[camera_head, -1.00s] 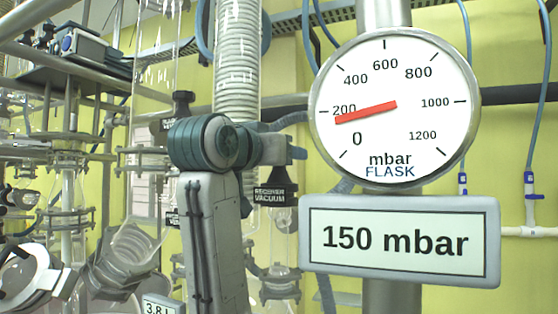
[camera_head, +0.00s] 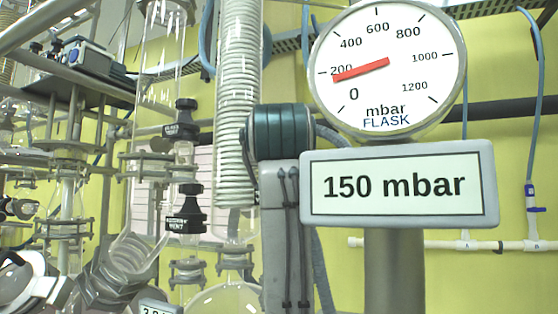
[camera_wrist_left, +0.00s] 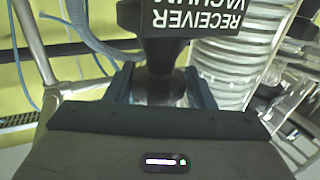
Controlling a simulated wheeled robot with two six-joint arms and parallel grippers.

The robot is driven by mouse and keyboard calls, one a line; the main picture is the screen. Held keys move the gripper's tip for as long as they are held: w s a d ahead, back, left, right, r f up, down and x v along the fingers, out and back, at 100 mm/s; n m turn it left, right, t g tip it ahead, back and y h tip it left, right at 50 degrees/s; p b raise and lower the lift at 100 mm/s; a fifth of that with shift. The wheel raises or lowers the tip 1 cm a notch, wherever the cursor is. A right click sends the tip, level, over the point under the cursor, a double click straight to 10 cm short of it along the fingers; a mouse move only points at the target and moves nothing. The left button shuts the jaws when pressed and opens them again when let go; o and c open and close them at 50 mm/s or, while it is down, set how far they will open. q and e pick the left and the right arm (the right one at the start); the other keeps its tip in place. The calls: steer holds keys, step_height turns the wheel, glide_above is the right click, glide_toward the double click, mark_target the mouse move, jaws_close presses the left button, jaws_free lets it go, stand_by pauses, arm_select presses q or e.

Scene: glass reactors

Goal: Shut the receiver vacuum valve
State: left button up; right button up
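The receiver vacuum valve (camera_wrist_left: 190,20) shows at the top of the left wrist view as a black knob with an upside-down "RECEIVER VACUUM" label. Its narrower dark neck runs down between the two fingers of my left gripper (camera_wrist_left: 163,88). The fingers are apart, one on each side of the neck; a small gap shows on the left side, and contact on the right cannot be told. In the head view, the valve and my left gripper are hidden, with my grey arm link in front.
The flask gauge (camera_head: 388,75) and its display (camera_head: 398,185) read about 150 mbar. Black vent valve (camera_head: 186,212) and another black valve (camera_head: 181,130) stand left of a coiled glass column (camera_head: 238,110). Glassware and metal frames crowd the left side.

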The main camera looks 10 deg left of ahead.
arm_select(q)
steer(key=c, duration=0.4)
steer(key=shift+r+m+h+p, duration=0.15)
steer(key=shift+m+h+p, duration=0.5)
steer(key=shift+h, duration=0.45)
steer(key=m+h+p, duration=0.2)
steer(key=m+h, duration=0.1)
steer(key=h, duration=0.2)
steer(key=shift+a, duration=0.1)
steer(key=m+h+p, duration=0.1)
steer(key=m+h, duration=0.1)
steer(key=h, duration=0.1)
steer(key=shift+m+g, duration=0.25)
steer(key=shift+g, duration=0.15)
steer(key=shift+m+g+h+p, duration=0.6)
steer(key=shift+m+h, duration=0.3)
steer(key=shift+h, duration=0.5)
steer(key=o, duration=0.8)
steer(key=shift+c, duration=0.2)
steer(key=b+v, duration=0.2)
steer(key=v, duration=0.6)
